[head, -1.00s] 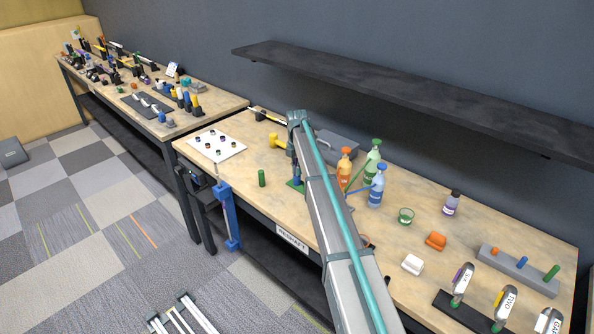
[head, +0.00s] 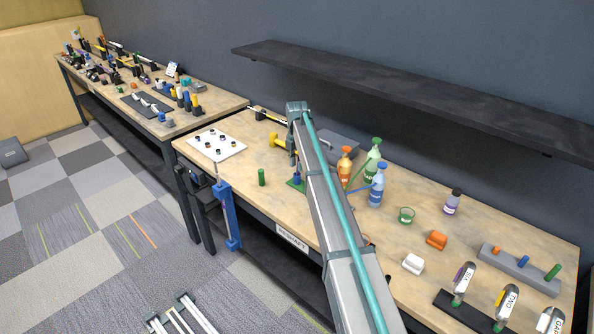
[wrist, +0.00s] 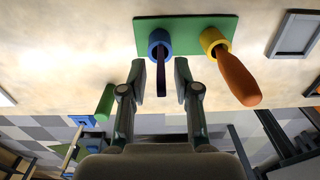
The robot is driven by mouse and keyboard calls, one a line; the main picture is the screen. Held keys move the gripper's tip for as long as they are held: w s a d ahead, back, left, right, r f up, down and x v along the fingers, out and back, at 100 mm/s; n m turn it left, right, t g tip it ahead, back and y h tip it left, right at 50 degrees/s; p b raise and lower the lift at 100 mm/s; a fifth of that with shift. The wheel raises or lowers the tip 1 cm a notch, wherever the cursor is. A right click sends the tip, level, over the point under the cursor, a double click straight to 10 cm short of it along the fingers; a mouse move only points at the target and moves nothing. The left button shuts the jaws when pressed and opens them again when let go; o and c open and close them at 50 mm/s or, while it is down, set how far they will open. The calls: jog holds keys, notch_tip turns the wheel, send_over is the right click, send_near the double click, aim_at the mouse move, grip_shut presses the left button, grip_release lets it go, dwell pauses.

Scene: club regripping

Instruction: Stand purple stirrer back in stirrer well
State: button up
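In the wrist view, the dark purple stirrer (wrist: 161,80) stands with its lower end in the blue ring-shaped well (wrist: 158,38) on a green base (wrist: 190,23). My gripper (wrist: 159,66) is open, with one finger on each side of the stirrer. A gap shows between each finger and the stirrer. An orange-brown handled tool (wrist: 238,80) stands in the yellow ring (wrist: 212,37) beside it. In the head view, the green base (head: 295,184) shows beside my arm, which partly hides the well and the stirrer.
A green cylinder (head: 262,177) stands left of the base. Orange (head: 345,162), green (head: 373,160) and blue (head: 377,186) bottles stand to the right, close to my arm. A yellow dumbbell-shaped object (head: 279,141) and a grey box (head: 341,146) lie behind. A white sheet (head: 232,146) lies left.

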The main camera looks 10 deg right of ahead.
notch_tip(320, 180, up, 10)
jog(key=b, duration=0.2)
jog(key=shift+f, duration=0.25)
jog(key=shift+f, duration=0.1)
